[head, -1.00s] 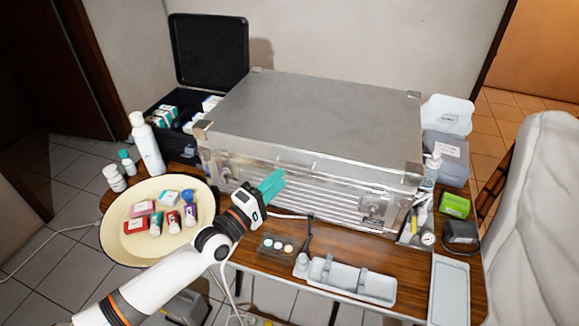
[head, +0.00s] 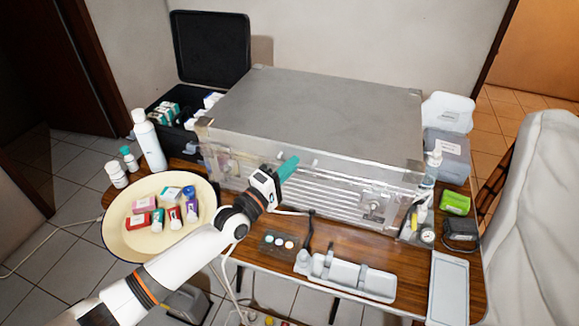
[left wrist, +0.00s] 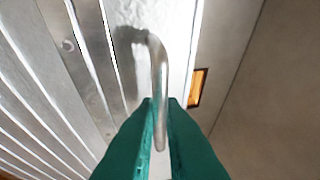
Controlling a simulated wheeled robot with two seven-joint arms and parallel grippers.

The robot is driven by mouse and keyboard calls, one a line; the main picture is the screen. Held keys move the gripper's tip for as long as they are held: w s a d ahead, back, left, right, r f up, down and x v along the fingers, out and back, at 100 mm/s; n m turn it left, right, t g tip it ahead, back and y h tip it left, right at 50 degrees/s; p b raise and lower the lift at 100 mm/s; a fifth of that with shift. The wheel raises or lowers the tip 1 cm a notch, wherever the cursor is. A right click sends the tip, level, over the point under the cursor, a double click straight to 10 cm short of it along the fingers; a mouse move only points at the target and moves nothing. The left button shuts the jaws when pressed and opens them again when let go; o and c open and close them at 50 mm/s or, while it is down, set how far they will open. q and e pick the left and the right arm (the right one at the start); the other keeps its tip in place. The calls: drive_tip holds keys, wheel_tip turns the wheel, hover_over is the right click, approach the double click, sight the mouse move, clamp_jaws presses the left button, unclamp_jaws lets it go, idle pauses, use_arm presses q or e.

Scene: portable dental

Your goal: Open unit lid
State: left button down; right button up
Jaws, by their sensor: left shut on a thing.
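The unit is a large silver metal case (head: 310,110) on the wooden table, with its lid (head: 320,100) lying flat and closed. My left gripper (head: 290,167) is at the middle of the case's front, near the lid's front edge. In the left wrist view, its teal fingers (left wrist: 160,108) are shut on a thin bent metal handle (left wrist: 157,70) standing out from the case front. The handle is hidden behind the fingers in the head view. My right gripper is not in view.
A cream plate (head: 125,237) with small boxes and bottles is at the left, beside a white bottle (head: 149,142). An open black case (head: 208,50) stands behind. A grey tray (head: 345,277) lies in front. A bottle (head: 430,170) and a green box (head: 455,203) stand at the right.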

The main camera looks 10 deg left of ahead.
use_arm(q)
drive_tip(key=w+d+r+g+p, duration=0.1)
drive_tip(key=w+r+p, duration=0.4)
drive_tip(key=r+p, duration=0.4)
drive_tip(key=w+d+r+n+g+y+p, duration=0.1)
drive_tip(key=w+r+p, duration=0.4)
drive_tip(key=r+p, duration=0.5)
wheel_tip(320, 180, up, 6)
drive_tip(key=shift+w+r, duration=0.1)
drive_tip(key=shift+w, duration=0.1)
